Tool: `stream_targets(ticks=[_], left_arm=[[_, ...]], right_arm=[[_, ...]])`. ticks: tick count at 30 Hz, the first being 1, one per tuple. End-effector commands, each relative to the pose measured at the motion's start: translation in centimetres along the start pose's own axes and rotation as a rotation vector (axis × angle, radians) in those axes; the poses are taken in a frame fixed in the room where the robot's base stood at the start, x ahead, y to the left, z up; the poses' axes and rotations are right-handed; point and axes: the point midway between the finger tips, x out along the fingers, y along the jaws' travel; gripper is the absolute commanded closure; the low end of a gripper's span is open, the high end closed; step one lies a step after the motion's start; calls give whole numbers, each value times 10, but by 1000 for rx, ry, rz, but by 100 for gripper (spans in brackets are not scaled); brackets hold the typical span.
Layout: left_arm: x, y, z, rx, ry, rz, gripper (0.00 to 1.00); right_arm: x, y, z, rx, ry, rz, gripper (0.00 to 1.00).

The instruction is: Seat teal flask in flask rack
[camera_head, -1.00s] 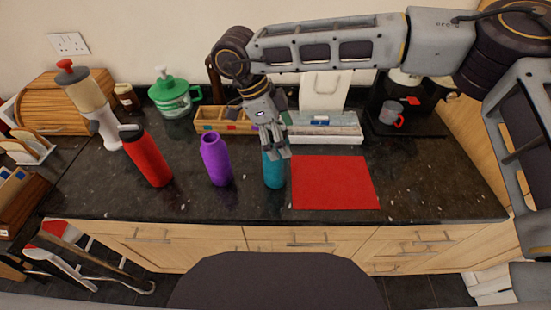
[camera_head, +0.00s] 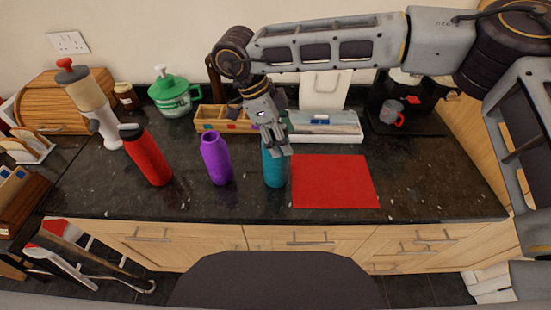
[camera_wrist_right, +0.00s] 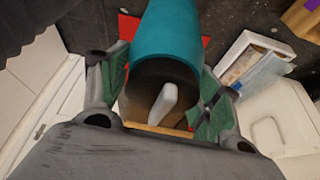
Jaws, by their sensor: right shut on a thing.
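The teal flask (camera_head: 273,172) stands upright on the dark counter, just left of the red mat. My right gripper (camera_head: 279,148) is shut on its upper part from above, partly hiding it in the head view. In the right wrist view the teal flask (camera_wrist_right: 172,38) lies between the finger pads of my right gripper (camera_wrist_right: 160,92). Its wide dark mouth faces the camera, and a pale grey piece shows at the mouth; I cannot tell whether it is inside. I cannot make out a flask rack with certainty. My left gripper is not in view.
A purple flask (camera_head: 216,160) and a red flask (camera_head: 149,158) stand to the left. The red mat (camera_head: 335,181) lies flat and bare to the right. Behind are a compartmented wooden box (camera_head: 209,125), a white tray (camera_head: 335,138) and a grey mug (camera_head: 391,112).

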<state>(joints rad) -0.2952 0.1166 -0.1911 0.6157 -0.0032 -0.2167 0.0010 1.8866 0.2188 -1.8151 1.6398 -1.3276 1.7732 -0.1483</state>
Motion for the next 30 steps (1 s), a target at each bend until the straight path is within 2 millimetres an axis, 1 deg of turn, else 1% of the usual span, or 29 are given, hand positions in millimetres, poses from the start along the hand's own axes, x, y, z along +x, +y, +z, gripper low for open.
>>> stream_targets(ticks=[1,3,4,11,17,23,30], left_arm=[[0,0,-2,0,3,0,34],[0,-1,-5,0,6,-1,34],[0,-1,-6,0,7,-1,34],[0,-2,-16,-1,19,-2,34],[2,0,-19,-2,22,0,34],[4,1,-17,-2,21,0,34],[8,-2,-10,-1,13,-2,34]], right_arm=[[0,0,0,0,0,0,80],[0,0,0,0,0,0,89],[0,0,0,0,0,-1,91],[-1,0,0,1,-1,-1,91],[-9,-1,-3,1,-2,-2,91],[-29,0,-11,1,-2,-2,91],[-62,-1,-25,2,-2,-2,91]])
